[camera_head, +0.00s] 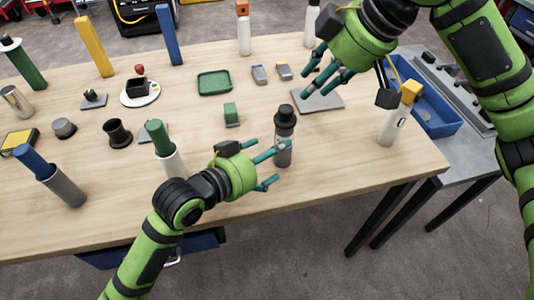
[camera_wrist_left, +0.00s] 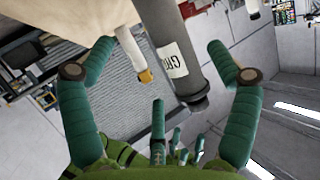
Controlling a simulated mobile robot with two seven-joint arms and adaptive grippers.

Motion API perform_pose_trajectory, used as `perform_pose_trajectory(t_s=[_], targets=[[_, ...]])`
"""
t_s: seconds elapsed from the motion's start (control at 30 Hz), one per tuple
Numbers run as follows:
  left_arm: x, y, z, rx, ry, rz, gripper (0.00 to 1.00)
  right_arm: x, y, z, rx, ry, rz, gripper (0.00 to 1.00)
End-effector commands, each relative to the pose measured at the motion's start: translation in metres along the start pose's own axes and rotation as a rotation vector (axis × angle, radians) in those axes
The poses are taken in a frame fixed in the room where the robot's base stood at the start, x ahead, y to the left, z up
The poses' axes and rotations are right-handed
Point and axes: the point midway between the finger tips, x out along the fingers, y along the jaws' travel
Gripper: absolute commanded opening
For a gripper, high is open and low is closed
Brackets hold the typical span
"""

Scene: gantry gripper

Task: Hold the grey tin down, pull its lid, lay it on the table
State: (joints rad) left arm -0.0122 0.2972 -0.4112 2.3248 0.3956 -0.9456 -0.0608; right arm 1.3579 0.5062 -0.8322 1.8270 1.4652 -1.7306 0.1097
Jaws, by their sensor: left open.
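The grey tin (camera_head: 283,152) stands upright near the table's front edge, its dark lid (camera_head: 286,115) on top. It also shows in the left wrist view (camera_wrist_left: 180,55), tilted in the picture, with a white label reading "GR" and the lid (camera_wrist_left: 198,103) at its lower end. My left gripper (camera_head: 274,166) is open beside the tin, fingers pointing at it. In the left wrist view the tin shows between the spread fingers (camera_wrist_left: 160,73), with no clear contact. My right gripper (camera_head: 322,76) is open and empty above a grey mat, up and right of the tin.
A white bottle with an orange cap (camera_head: 393,125) stands right of the tin. The grey mat (camera_head: 318,98) lies behind it, a green block (camera_head: 231,115) and green tray (camera_head: 214,82) to the left. A blue bin (camera_head: 435,112) is off the right edge. Bare table lies left and right of the tin.

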Motion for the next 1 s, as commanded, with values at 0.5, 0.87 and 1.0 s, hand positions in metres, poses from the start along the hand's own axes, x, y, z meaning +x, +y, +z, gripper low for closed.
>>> perform_pose_trajectory(t_s=[0.5, 0.87, 1.0], targets=[[0.061, -0.005, 0.000, -0.003, -0.002, -0.011, 0.88, 0.000, 0.000, 0.000, 0.000, 0.000, 0.000, 0.39], [0.069, -0.004, 0.000, -0.001, -0.002, -0.011, 0.88, 0.000, 0.000, 0.000, 0.000, 0.000, 0.000, 0.39], [0.069, -0.004, 0.000, -0.001, -0.002, -0.011, 0.48, 0.000, 0.000, 0.000, 0.000, 0.000, 0.000, 0.39]])
